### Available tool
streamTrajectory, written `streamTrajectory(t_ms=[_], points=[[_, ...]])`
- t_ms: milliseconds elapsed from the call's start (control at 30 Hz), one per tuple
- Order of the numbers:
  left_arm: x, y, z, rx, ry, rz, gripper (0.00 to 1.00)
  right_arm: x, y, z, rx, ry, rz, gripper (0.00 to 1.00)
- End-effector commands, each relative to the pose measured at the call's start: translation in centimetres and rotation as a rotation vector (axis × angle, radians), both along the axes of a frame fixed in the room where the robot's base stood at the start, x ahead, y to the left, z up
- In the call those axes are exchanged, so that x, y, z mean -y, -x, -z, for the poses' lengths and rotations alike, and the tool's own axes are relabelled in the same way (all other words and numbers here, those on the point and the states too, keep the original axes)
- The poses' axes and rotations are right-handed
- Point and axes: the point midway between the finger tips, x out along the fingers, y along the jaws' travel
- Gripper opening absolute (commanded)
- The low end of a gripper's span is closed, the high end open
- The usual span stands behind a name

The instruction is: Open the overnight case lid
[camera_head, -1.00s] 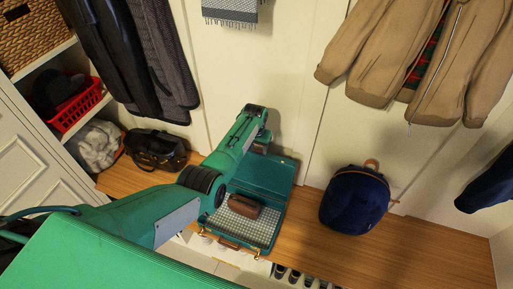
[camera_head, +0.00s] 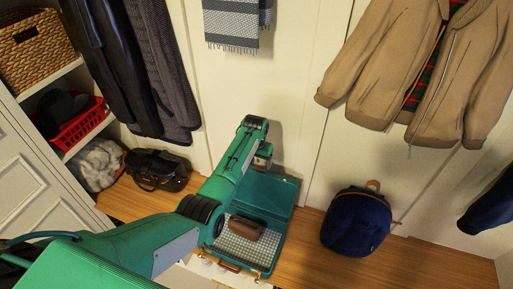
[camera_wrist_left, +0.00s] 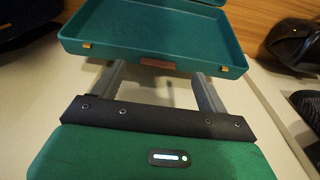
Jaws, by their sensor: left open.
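The overnight case is a teal case on the wooden bench, with its lid (camera_head: 272,192) standing open toward the wall. Its base (camera_head: 268,268) has a checked lining, brass corners and a brown handle at the front. A brown pouch (camera_head: 246,228) lies inside, partly hidden by my arm. My left gripper (camera_head: 263,158) is just beyond the lid's upper left, near the wall. In the left wrist view, its two fingers (camera_wrist_left: 160,80) are apart with nothing seen between them. The lid (camera_wrist_left: 150,35), with brass clasps and a brown patch, is past the fingertips. My right gripper is not in view.
A navy backpack (camera_head: 356,222) stands on the bench (camera_head: 420,262) to the right, with bare wood between. A black bag (camera_head: 157,169) sits to the left. Coats (camera_head: 400,60) and a grey towel (camera_head: 231,25) hang above.

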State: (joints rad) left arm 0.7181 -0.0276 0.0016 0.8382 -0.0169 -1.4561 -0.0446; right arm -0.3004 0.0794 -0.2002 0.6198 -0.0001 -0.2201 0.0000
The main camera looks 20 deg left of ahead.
Motion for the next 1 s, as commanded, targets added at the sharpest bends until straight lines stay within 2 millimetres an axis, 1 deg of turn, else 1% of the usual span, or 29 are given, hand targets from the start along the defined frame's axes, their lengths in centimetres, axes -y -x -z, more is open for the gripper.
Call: streamTrajectory(t_ms=[100,300,400,500,667,1000], points=[[0.0,0.2,-2.2,0.004,0.000,0.000,0.76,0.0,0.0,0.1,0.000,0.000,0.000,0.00],[0.0,0.5,-5.8,0.004,0.000,0.000,0.76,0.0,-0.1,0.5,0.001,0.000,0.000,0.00],[0.0,0.7,-7.2,0.002,0.000,0.000,0.76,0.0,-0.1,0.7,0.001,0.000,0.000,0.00],[0.0,0.8,-8.1,0.001,0.000,0.000,0.76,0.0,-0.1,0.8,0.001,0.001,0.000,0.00],[0.0,0.9,-8.6,0.000,0.000,0.000,0.76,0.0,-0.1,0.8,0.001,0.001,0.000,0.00],[0.0,0.9,-8.7,0.000,0.000,0.000,0.76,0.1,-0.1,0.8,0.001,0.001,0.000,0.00]])
